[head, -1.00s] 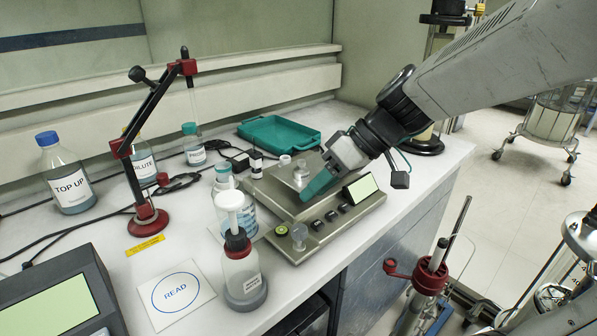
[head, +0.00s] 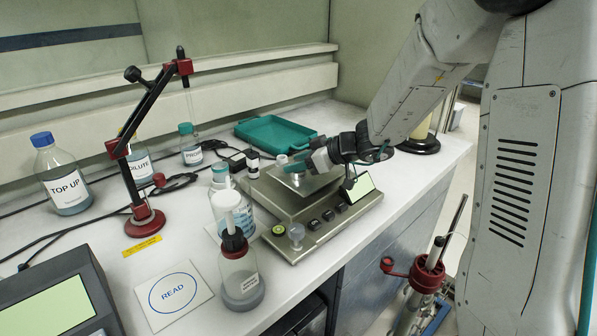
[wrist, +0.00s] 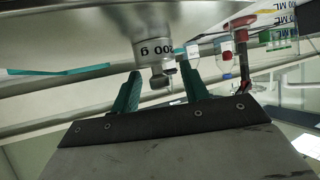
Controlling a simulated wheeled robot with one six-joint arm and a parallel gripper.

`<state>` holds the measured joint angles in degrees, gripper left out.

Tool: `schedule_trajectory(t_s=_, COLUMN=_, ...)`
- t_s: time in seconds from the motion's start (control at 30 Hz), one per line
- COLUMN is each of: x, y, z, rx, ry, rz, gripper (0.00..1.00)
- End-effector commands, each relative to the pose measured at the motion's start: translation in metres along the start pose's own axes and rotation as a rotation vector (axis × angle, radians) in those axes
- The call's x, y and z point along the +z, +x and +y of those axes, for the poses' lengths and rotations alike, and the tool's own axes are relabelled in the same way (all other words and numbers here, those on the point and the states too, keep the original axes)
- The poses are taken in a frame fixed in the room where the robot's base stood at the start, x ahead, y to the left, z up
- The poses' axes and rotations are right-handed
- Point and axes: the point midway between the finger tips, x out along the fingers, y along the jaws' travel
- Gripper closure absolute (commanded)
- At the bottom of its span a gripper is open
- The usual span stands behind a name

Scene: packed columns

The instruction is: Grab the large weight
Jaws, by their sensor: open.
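My gripper (wrist: 161,74) is open, with one finger on each side of the knob and gaps still visible. In the head view my gripper (head: 304,161) is low over the steel pan of the balance (head: 335,219). There the weight is mostly hidden behind the fingers. No other weight can be made out clearly for comparing size.
A teal tray (head: 272,131) lies behind the balance. A wash bottle (head: 238,270) and a labelled bottle (head: 219,180) stand at its left. A red-and-black stand (head: 143,220) is further left. The READ card (head: 173,293) lies flat in front.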

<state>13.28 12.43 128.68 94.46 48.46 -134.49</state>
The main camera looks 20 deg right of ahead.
Motion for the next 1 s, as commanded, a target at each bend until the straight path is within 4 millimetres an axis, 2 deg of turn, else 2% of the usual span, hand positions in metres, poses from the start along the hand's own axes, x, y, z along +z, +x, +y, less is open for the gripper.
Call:
schedule_trajectory(t_s=0.13, x=0.000, y=0.018, z=0.000, rx=-0.002, ry=0.000, rz=0.000, gripper=0.55)
schedule_trajectory(t_s=0.4, x=0.000, y=0.020, z=0.000, rx=0.000, ry=0.000, rz=0.000, gripper=0.55)
schedule_trajectory(t_s=0.43, x=0.000, y=0.020, z=0.000, rx=0.000, ry=0.000, rz=0.000, gripper=0.60)
schedule_trajectory(t_s=0.57, x=0.000, y=0.020, z=0.000, rx=0.000, ry=0.000, rz=0.000, gripper=0.97)
schedule_trajectory(t_s=0.6, x=0.000, y=0.020, z=0.000, rx=0.000, ry=0.000, rz=0.000, gripper=1.00)
schedule_trajectory(t_s=1.0, x=-0.004, y=0.018, z=0.001, rx=0.000, ry=-0.001, rz=0.002, gripper=1.00)
